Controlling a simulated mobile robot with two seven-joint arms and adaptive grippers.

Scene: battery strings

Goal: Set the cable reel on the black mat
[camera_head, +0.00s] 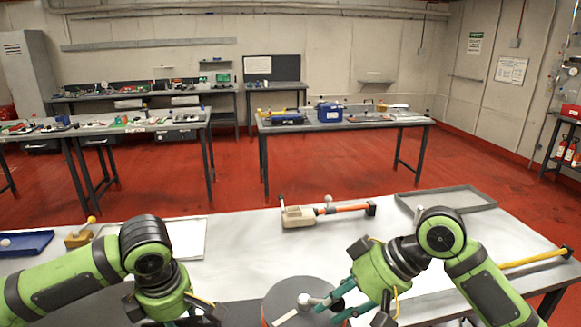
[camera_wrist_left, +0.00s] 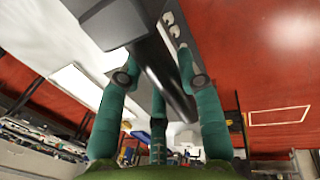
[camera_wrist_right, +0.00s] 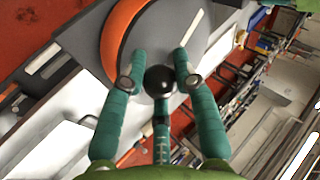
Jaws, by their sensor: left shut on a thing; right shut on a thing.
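The cable reel (camera_head: 283,287) is a dark grey disc with an orange edge, at the bottom middle of the head view by the table's front edge. It also shows in the right wrist view (camera_wrist_right: 122,32). My right gripper (camera_head: 335,303) is over the reel, with its fingers shut around a dark round knob (camera_wrist_right: 160,80) at the reel's face. My left gripper (camera_wrist_left: 157,78) is shut on a dark grey bar (camera_wrist_left: 165,70), which I cannot identify; it is at the table's front edge in the head view. I cannot make out the black mat for certain.
The light grey table (camera_head: 260,243) holds a beige block with an orange-handled tool (camera_head: 299,216), a grey tray (camera_head: 408,207), a yellow-handled tool (camera_head: 530,259), a blue tray (camera_head: 25,243) and a white panel (camera_head: 187,238). Clear table lies between them. Other benches stand behind.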

